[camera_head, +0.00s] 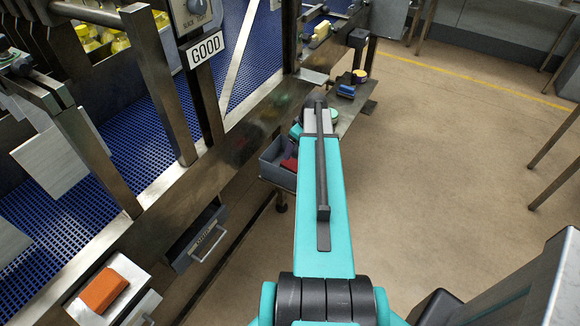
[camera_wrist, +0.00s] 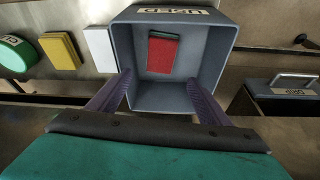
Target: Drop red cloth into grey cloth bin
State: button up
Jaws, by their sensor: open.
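The grey cloth bin (camera_wrist: 222,80) is open towards the wrist camera, with an upside-down label that seems to read USED. The red cloth (camera_wrist: 161,56) lies inside it, with a dark green strip along one edge. My gripper (camera_wrist: 160,80) is open, its two purple fingers apart over the bin's near part. The cloth is beyond the fingertips, not between them. In the head view the bin (camera_head: 268,166) and some red of the cloth (camera_head: 290,164) show left of my arm, which hides the gripper and part of the bin.
In the wrist view a yellow pad (camera_wrist: 60,51), a white block (camera_wrist: 101,48) and a green round tin (camera_wrist: 15,53) stand left of the bin. A labelled drawer (camera_wrist: 285,92) is right. An orange block (camera_head: 104,290) lies near left. Open floor is on the right.

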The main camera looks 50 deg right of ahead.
jog(key=shift+r, duration=0.1)
jog(key=b+v, duration=0.3)
jog(key=v, duration=1)
jog(key=shift+s+r, duration=0.2)
jog(key=shift+r, duration=0.1)
dwell(0.9)
